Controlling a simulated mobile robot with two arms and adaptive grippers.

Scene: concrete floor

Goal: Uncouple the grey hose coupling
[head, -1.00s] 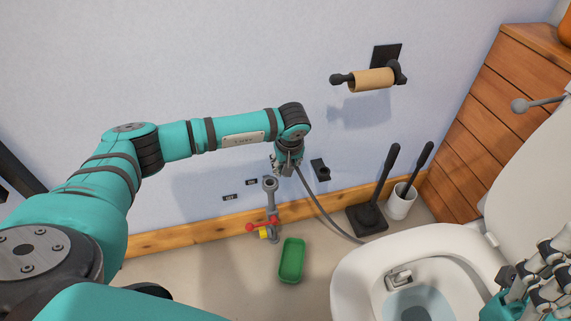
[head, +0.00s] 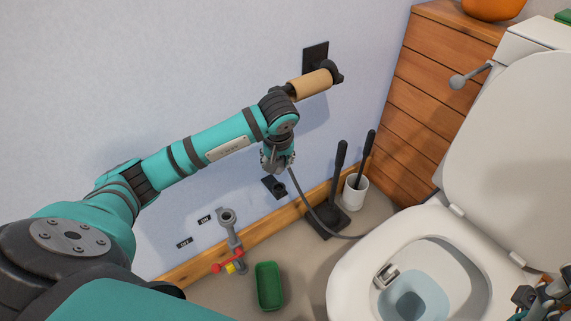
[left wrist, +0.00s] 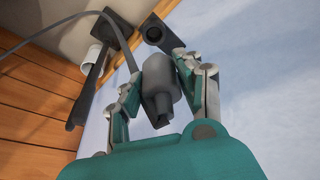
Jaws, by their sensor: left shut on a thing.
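The grey hose coupling (left wrist: 158,88) is between the fingers of my left gripper (left wrist: 160,78) in the left wrist view. My left gripper (head: 277,165) is shut on it. In the head view the coupling is mostly hidden by the fingers, and the grey hose (head: 305,198) hangs from there towards the toilet. The upright grey pipe (head: 230,232) stands apart, left of and below the gripper, its round top open and bare. It carries a red-handled valve (head: 228,264). My right gripper (head: 543,302) is partly cut off at the bottom right corner.
A black wall holder (head: 274,187) is just below my left gripper. A green tray (head: 269,286) lies on the floor near the pipe. A plunger (head: 335,185), a white brush pot (head: 354,193) and the toilet (head: 350,265) stand right. A paper roll (head: 310,84) hangs above the arm.

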